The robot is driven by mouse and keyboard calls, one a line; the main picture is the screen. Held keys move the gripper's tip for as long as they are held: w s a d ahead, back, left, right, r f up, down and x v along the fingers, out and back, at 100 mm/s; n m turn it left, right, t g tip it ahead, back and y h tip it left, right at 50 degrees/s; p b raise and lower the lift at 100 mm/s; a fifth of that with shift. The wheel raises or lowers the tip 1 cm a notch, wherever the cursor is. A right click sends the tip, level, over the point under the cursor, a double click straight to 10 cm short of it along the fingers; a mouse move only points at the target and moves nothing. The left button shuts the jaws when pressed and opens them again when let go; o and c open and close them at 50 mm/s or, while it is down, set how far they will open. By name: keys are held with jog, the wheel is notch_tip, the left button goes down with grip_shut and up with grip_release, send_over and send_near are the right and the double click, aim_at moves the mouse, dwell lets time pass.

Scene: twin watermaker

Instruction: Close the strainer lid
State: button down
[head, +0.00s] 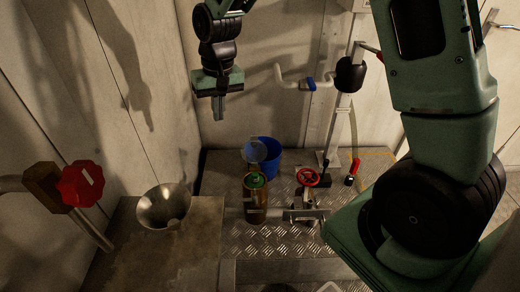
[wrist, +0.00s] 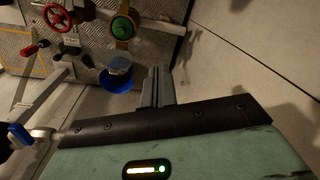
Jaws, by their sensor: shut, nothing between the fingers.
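The strainer (head: 255,205) is a brass-coloured cylinder with a green inside, standing on the chequered metal floor in the middle of the head view. Its round, see-through grey lid (head: 255,152) stands raised at the strainer's back edge, so the top is open. In the wrist view the strainer (wrist: 123,30) is at the top and the lid (wrist: 119,65) just below it. My gripper (head: 218,117) is shut and empty, pointing down, above and to the left of the lid and apart from it. Its closed fingers also show in the wrist view (wrist: 157,78).
A blue bucket (head: 270,146) stands right behind the lid. A red handwheel valve (head: 307,177) and a red-handled lever (head: 353,172) are to the right. A metal funnel (head: 165,207) and a large red knob (head: 81,184) are at the left. Walls close in behind my gripper.

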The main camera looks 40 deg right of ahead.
jog(key=w+d+f+m+b, duration=0.1)
jog(key=w+d+f+m, duration=0.1)
jog(key=w+d+f, duration=0.3)
jog(key=w+d+f+m+h+b, duration=0.1)
jog(key=d+f, duration=0.2)
jog(key=d, duration=0.5)
jog(key=w+d+f+m+b, duration=0.1)
jog(key=w+d+f+m, duration=0.1)
jog(key=w+d+f, duration=0.3)
jog(key=s+f, duration=0.4)
jog(key=f, duration=0.4)
jog(key=shift+a+b, duration=0.15)
jog(key=shift+b, duration=0.3)
